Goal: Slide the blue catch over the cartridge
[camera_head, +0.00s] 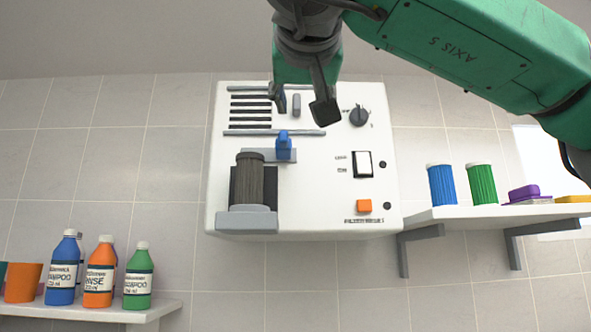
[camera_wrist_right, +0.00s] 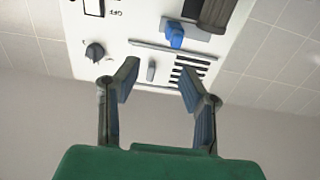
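The blue catch (camera_head: 283,146) sits on a grey plate on the front of a white wall unit (camera_head: 225,110), just above and to the right of the dark ribbed cartridge (camera_head: 250,185). The cartridge stands upright in a grey holder. The catch (camera_wrist_right: 175,35) and part of the cartridge (camera_wrist_right: 215,12) also show in the right wrist view. My right gripper (camera_head: 304,105) is in front of the unit's upper part, above the catch and apart from it. In the right wrist view the gripper (camera_wrist_right: 160,85) has its fingers spread with nothing between them. My left gripper is not in view.
The unit has a knob (camera_head: 359,117), a rocker switch (camera_head: 362,164), an orange button (camera_head: 364,206) and dark vent slots (camera_head: 251,107). A right shelf (camera_head: 450,214) holds blue and green containers. A lower left shelf (camera_head: 90,312) holds several bottles.

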